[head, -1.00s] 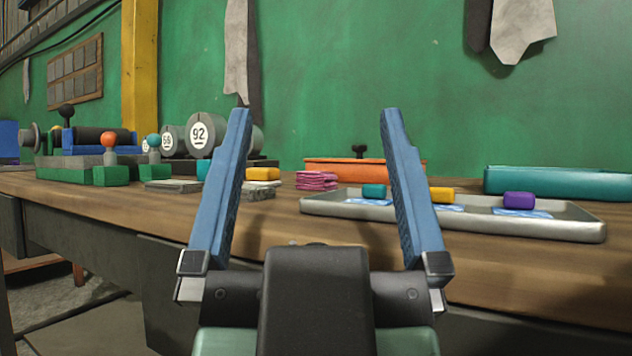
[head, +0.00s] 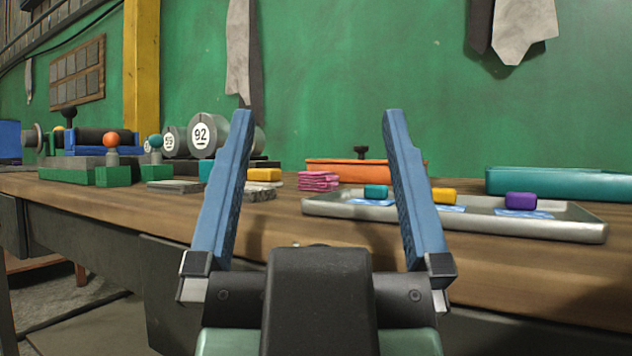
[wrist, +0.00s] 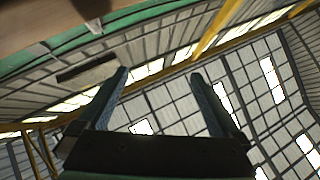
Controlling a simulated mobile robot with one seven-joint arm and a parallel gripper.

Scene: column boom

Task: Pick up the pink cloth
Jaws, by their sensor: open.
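The pink cloth (head: 318,181) is a small folded stack on the wooden bench, left of the metal tray and in front of the orange container. In the head view it shows between the fingers of my gripper (head: 315,112), farther off on the bench. My gripper is open and empty, its two blue fingers wide apart and pointing up. In the wrist view my gripper (wrist: 160,73) has only roof and wall behind it, and the cloth is not seen there.
The metal tray (head: 450,224) holds a teal block (head: 376,191), a yellow block (head: 443,196) and a purple block (head: 520,200). An orange container (head: 345,170) and a teal container (head: 560,184) stand behind. Grey slabs (head: 262,193) lie left of the cloth. The bench front (head: 330,232) is bare.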

